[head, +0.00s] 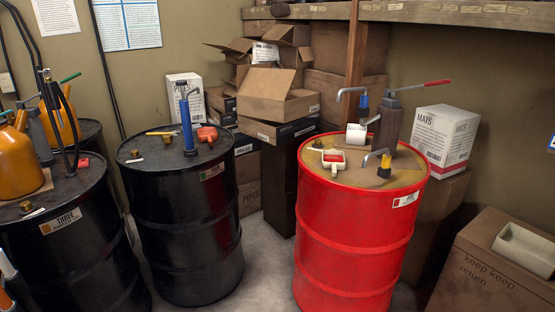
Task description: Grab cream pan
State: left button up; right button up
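A shallow cream pan (524,249), rectangular with a raised rim, lies on top of a brown cardboard box (490,266) at the lower right of the head view. Its right end runs close to the picture's edge. It looks empty. A smaller cream dish with red in it (333,159) sits on top of the red drum (352,238). Neither of my grippers shows in the head view.
The red drum also bears a hand pump, a white mug (356,134) and a yellow-handled tap. Black drums (185,230) with pumps and cans stand at left. Cardboard boxes (280,100) are piled behind. Grey floor (262,262) shows between the drums.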

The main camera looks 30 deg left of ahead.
aim_at(335, 161)
jog(key=u, duration=0.6)
jog(key=i+j, duration=0.1)
jog(key=i, duration=0.45)
jog(key=i+j+z, duration=0.1)
jog(key=i, duration=0.5)
jog(key=i+j, duration=0.15)
jog(key=i, duration=0.4)
jog(key=i+j+z, duration=0.15)
jog(key=i, duration=0.45)
